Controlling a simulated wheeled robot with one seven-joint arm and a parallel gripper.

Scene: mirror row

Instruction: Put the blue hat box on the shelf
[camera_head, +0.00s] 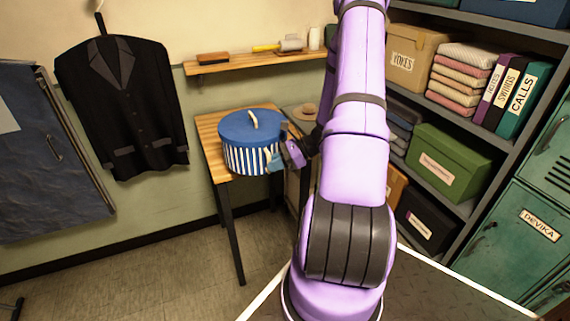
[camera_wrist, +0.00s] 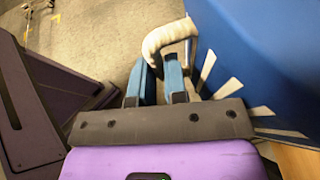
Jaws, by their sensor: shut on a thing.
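The blue hat box (camera_head: 238,134) has a blue lid with a cream handle on top and blue-and-white striped sides. It appears upright on a small wooden table (camera_head: 211,133); I cannot tell if its base touches the top. My gripper (camera_head: 276,158) is at the right side of the box. In the wrist view, my gripper (camera_wrist: 161,66) has its teal fingers shut on a cream rope loop (camera_wrist: 168,36) beside the blue box wall (camera_wrist: 265,45). A wooden wall shelf (camera_head: 240,65) hangs above and behind the table.
The wall shelf holds a brush (camera_head: 213,58), a yellow-handled tool (camera_head: 267,47) and a white cylinder (camera_head: 314,38), with bare stretches between. A metal rack (camera_head: 510,145) on the right is filled with boxes, folded cloths and binders. A black jacket (camera_head: 125,105) hangs left.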

